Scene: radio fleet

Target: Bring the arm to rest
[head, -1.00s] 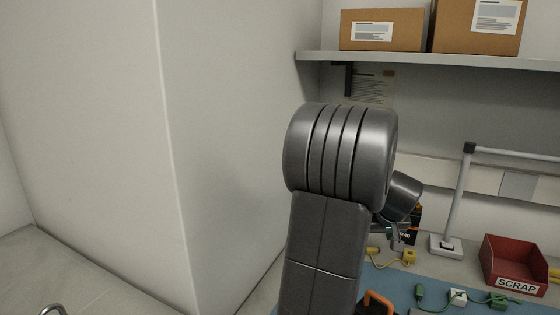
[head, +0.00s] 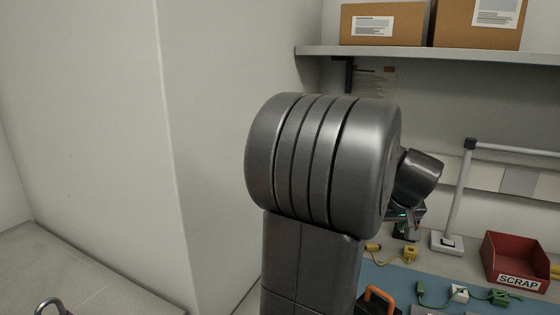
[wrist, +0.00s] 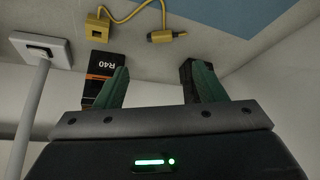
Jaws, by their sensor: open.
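My gripper (wrist: 155,72) is open in the wrist view, with two greenish fingers apart and nothing between them. Beyond its left finger is a black box marked R40 (wrist: 100,66), partly hidden by that finger. In the head view my arm is raised in the middle, and its large grey joint covers much of the bench's left part. My gripper's end shows only partly there, small and mostly hidden below the wrist, above the back of the bench.
A blue mat (head: 381,275) carries green connectors (head: 421,291). A yellow cable (head: 409,254), a lamp post (head: 466,195) and a red SCRAP bin (head: 514,258) stand behind or right. A shelf (head: 450,49) with cardboard boxes (head: 382,25) hangs above. A pale wall fills the left.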

